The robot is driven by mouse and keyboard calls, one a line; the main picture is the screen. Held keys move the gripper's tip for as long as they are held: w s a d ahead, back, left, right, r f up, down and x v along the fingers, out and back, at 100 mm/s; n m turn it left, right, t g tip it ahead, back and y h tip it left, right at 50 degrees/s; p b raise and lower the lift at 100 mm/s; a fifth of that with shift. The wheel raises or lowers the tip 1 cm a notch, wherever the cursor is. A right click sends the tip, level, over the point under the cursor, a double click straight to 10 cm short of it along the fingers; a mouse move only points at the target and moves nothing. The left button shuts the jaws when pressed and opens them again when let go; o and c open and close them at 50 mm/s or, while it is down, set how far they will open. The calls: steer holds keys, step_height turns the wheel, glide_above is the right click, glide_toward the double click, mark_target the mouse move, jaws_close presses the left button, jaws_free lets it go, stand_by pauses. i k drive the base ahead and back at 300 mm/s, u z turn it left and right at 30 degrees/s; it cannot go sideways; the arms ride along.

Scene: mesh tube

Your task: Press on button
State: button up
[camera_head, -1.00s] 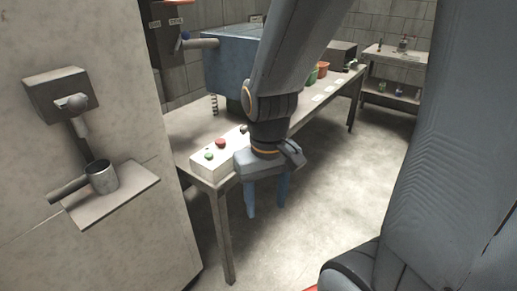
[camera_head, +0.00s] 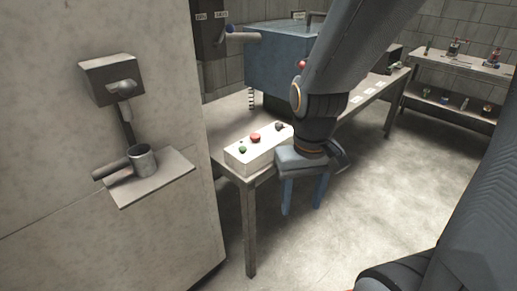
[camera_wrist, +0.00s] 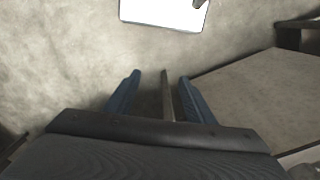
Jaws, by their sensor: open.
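A white control box (camera_head: 240,160) sits on the near end of the table. On its top are a green button (camera_head: 243,149), a red button (camera_head: 255,137) and a dark knob (camera_head: 279,126). Which of these is the "on" button, I cannot read. My gripper (camera_head: 301,209) hangs pointing down, to the right of the box and beyond the table's front edge, with its blue fingers apart and empty. In the wrist view my gripper (camera_wrist: 158,82) also shows its two fingers spread, with nothing between them but a thin leg-like bar farther off.
The table (camera_head: 229,111) carries a blue machine (camera_head: 278,58) behind the box. At left, a wall panel holds a small shelf (camera_head: 150,188) with a metal cup (camera_head: 142,158). A shelf rack (camera_head: 455,70) stands at the back right. The floor (camera_head: 370,210) right of the table is open.

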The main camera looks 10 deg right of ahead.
mark_target(242, 149)
steer(key=k, duration=0.65)
steer(key=u, duration=0.65)
steer(key=i, duration=1.2)
steer(key=z, duration=0.75)
